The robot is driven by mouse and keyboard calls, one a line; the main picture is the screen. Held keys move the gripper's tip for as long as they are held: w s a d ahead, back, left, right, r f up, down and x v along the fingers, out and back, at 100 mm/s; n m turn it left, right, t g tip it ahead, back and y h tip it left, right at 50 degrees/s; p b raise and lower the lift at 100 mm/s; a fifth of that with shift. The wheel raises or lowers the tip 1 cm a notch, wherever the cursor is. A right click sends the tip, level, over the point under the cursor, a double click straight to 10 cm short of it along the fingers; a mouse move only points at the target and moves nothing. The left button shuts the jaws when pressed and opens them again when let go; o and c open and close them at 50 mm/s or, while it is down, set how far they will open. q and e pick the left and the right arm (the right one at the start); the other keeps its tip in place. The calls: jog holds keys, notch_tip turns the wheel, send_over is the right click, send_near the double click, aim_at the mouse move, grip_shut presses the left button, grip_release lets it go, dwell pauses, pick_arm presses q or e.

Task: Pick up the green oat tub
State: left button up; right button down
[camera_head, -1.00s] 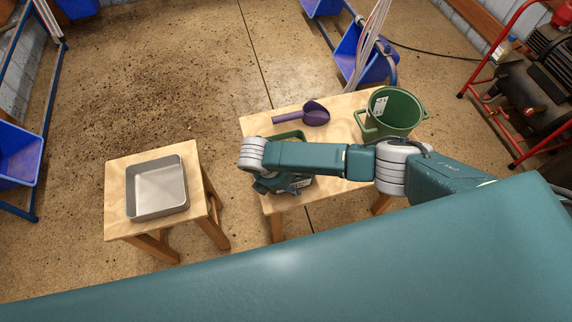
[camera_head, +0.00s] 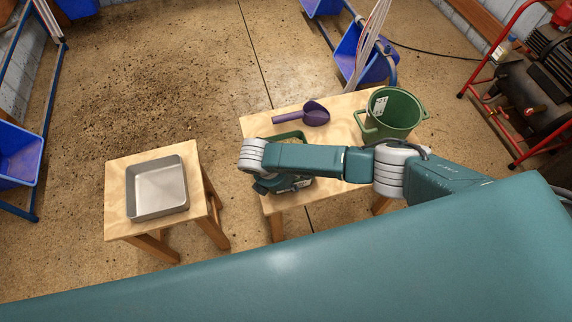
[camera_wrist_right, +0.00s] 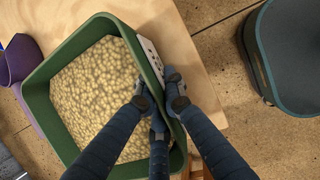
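The green oat tub (camera_wrist_right: 68,47) is a rectangular green container filled with pale oats, and it fills the left half of the right wrist view. In the head view its far rim (camera_head: 291,134) shows behind my right arm, and the rest is mostly hidden. My right gripper (camera_wrist_right: 161,93) has its dark fingers on both sides of the tub's right wall, near a white label, and appears shut on that wall. In the head view the gripper (camera_head: 275,186) is partly covered by the arm. The tub looks upright on the table. My left gripper is not in view.
A wooden table (camera_head: 257,124) holds a purple scoop (camera_head: 313,114) behind the tub and a green bucket (camera_head: 392,112) at the right. A stool (camera_head: 118,178) to the left bears a metal tray (camera_head: 157,188). Bare floor lies between the stool and the table.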

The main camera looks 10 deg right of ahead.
jog(key=shift+w+r, duration=0.1)
jog(key=shift+r, duration=0.1)
dwell(0.4)
jog(key=shift+r, duration=1)
notch_tip(320, 180, up, 18)
jog(key=p, duration=0.2)
jog(key=shift+r, duration=0.2)
dwell(1.1)
